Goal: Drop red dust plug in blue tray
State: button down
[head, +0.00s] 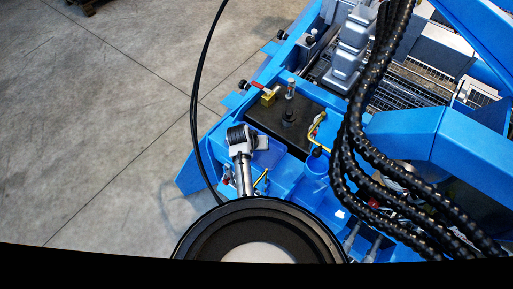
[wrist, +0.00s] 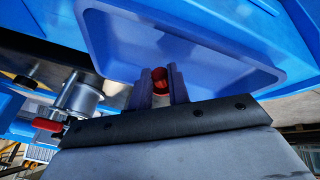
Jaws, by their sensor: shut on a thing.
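In the wrist view, my gripper (wrist: 160,84) is shut on the red dust plug (wrist: 159,75), a small round red piece between the two fingertips. The blue tray (wrist: 215,50) fills the upper middle of that view, with its sloped inner walls behind the fingers. The plug and fingertips show against the tray's inside; I cannot tell how high above its floor they are. In the head view, my arm's end hides the gripper and plug. A blue-violet surface beside it appears to be the tray (head: 268,158).
A black box (head: 262,114) with a metal post stands behind my arm's end, near a red handle (head: 258,86) and a yellow pipe (head: 312,130). A metal cylinder (wrist: 84,97) and a red part (wrist: 47,124) lie left of my gripper. Open floor (head: 90,120) is at left.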

jog(key=c, duration=1.3)
grip_release()
jog(key=shift+o, duration=0.2)
jog(key=b+v, duration=0.1)
jog(key=v, duration=1.3)
jog(key=shift+d+f, duration=0.1)
